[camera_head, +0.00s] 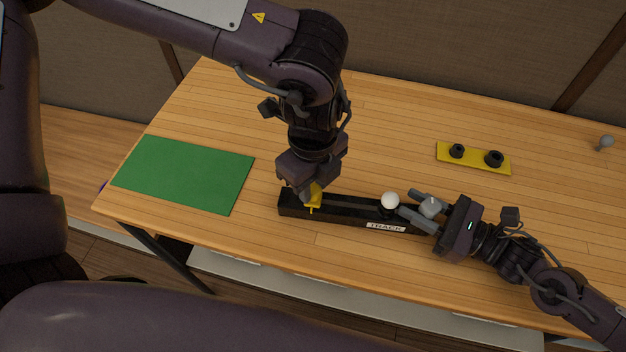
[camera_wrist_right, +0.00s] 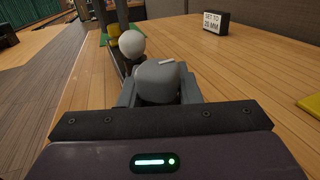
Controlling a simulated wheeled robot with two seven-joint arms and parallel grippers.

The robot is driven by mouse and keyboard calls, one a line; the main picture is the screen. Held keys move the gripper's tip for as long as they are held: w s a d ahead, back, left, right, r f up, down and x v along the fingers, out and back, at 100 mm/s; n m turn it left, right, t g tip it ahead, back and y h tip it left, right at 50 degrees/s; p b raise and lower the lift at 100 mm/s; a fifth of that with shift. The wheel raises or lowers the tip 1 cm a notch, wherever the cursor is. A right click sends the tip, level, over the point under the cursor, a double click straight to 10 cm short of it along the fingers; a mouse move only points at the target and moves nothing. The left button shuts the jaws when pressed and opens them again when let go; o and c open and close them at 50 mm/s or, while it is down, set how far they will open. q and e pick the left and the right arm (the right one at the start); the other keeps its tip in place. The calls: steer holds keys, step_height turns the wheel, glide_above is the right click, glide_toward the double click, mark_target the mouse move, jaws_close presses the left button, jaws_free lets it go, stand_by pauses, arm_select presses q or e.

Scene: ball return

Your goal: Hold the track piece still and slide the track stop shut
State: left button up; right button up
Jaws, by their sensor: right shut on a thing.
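The black track piece (camera_head: 350,211), with a white "TRACK" label, lies on the table at centre. A white ball (camera_head: 390,200) sits on it toward its right end; it also shows in the wrist view (camera_wrist_right: 132,44). A yellow part (camera_head: 314,194), perhaps the track stop, is at the track's left end. My left gripper (camera_head: 309,193) points down at this yellow part; its fingers are largely hidden, so their opening is unclear. My right gripper (camera_head: 413,204) is shut on a rounded grey knob (camera_wrist_right: 158,82) at the track's right end, close to the ball.
A green mat (camera_head: 185,174) lies at the table's left. A yellow plate (camera_head: 474,158) with two black round parts lies behind right, and a small grey knob (camera_head: 605,142) is at far right. A sign (camera_wrist_right: 215,23) reads "SET TO 20 MM".

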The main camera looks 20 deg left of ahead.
arm_select(q)
jaws_close()
steer(key=d, duration=0.4)
steer(key=w+d, duration=0.1)
steer(key=d, duration=0.1)
steer(key=shift+d, duration=0.25)
steer(key=shift+s, duration=0.1)
arm_select(e)
steer(key=shift+s+a, duration=0.1)
arm_select(q)
steer(key=o, duration=0.6)
jaws_free()
steer(key=shift+a, duration=0.1)
step_height(320, 180, up, 12)
steer(key=shift+r, duration=0.1)
arm_select(e)
steer(key=o, duration=1.3)
steer(key=shift+c, duration=0.2)
